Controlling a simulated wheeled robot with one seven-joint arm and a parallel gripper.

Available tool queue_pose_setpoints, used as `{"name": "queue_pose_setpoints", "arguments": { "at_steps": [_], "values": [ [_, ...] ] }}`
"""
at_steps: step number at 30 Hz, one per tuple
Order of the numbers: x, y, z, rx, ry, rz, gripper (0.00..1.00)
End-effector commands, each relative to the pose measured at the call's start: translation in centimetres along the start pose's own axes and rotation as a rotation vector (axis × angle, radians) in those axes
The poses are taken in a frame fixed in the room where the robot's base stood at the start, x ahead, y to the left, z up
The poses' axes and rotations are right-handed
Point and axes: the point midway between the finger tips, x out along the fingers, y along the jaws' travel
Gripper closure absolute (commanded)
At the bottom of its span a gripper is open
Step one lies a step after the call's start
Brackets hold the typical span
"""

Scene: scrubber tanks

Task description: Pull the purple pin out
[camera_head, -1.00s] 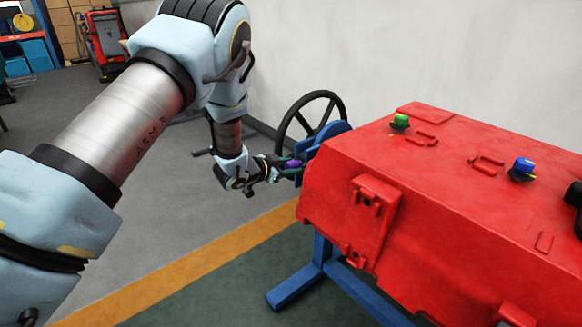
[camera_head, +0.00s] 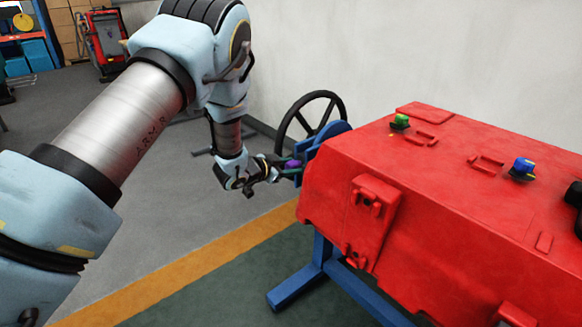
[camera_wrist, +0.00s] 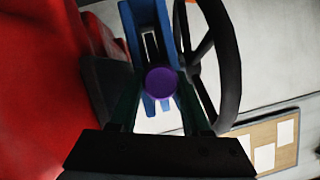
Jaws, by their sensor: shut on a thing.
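The purple pin (camera_head: 293,164) shows as a small purple spot at the left end of the red tank, beside the blue bracket (camera_head: 322,141). In the wrist view the round purple head of the pin (camera_wrist: 161,81) sits between my fingertips, in front of the slotted blue bracket (camera_wrist: 148,30). My gripper (camera_head: 283,169) is shut on the pin; it also shows in the wrist view (camera_wrist: 160,95). The pin's shaft is hidden behind its head, so I cannot tell how deep it sits.
A black handwheel (camera_head: 309,119) stands right behind the bracket, and its rim (camera_wrist: 227,70) is close to my gripper in the wrist view. The red tank (camera_head: 440,200) fills the right side on blue legs (camera_head: 297,287). Open floor (camera_head: 200,225) lies to the left.

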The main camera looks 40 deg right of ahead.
Motion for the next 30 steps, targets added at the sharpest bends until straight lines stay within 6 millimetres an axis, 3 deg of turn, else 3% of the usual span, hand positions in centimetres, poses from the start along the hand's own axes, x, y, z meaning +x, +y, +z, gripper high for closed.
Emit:
{"name": "queue_pose_setpoints", "arguments": {
  "at_steps": [7, 15, 24, 25, 30],
  "values": [
    [-0.4, -0.1, 0.2, -0.001, -0.001, -0.001, 1.00],
    [-4.0, -0.1, 1.7, -0.002, -0.002, -0.001, 1.00],
    [-4.2, 0.0, 1.9, -0.001, -0.004, 0.000, 1.00],
    [-4.2, 0.0, 1.9, -0.001, -0.004, 0.000, 0.49],
    [-4.2, 0.0, 1.8, -0.001, -0.003, 0.000, 0.30]
  ]
}}
